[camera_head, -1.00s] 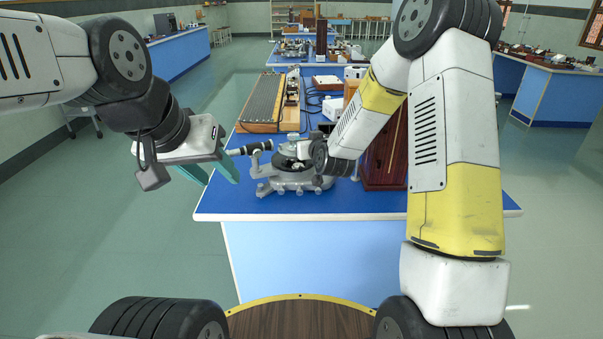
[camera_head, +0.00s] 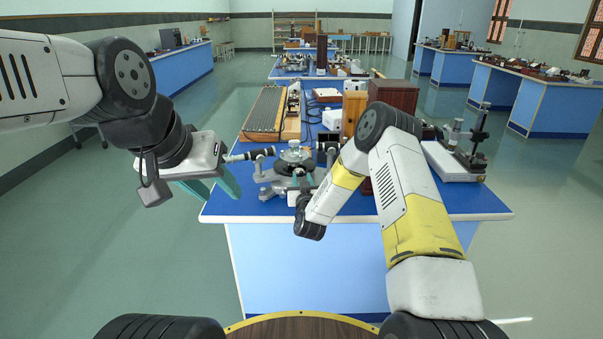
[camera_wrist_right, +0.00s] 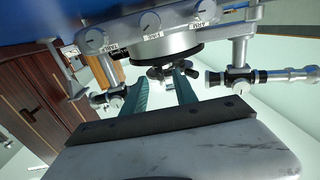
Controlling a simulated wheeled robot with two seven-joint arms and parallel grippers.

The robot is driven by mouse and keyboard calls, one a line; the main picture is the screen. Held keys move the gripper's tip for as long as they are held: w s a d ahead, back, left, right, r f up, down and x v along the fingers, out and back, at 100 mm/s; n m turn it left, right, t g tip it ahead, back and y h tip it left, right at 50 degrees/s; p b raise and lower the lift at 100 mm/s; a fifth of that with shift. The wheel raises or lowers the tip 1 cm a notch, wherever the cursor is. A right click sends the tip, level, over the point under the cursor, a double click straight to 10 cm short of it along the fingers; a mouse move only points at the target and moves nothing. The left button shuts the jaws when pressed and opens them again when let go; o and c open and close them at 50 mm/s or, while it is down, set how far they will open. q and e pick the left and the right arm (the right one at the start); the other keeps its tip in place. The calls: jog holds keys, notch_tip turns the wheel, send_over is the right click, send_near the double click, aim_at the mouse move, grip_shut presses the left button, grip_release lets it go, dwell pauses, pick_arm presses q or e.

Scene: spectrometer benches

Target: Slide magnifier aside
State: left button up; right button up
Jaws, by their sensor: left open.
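The spectrometer (camera_head: 292,160) stands near the front edge of the blue-topped bench, with a grey base and dark tubes. It also shows at the top of the right wrist view (camera_wrist_right: 150,30), close up and tilted. My right gripper (camera_wrist_right: 161,78) faces it; its teal fingers are apart. A small dark clamp-like part (camera_wrist_right: 166,70) of the spectrometer appears between or just beyond the fingertips; contact cannot be told. I cannot pick out a magnifier for certain. In the head view my right forearm and wrist partly hide the spectrometer. My left gripper (camera_head: 222,192) is open and empty, left of the bench.
A ribbed board (camera_head: 265,110) in a wooden frame lies behind the spectrometer. A dark wooden box (camera_head: 394,94) stands behind my right arm. A microscope-like stand (camera_head: 472,150) is at the bench's right. The bench's front left corner (camera_head: 222,208) is clear.

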jog(key=shift+w, duration=0.9)
grip_shut()
dwell(0.8)
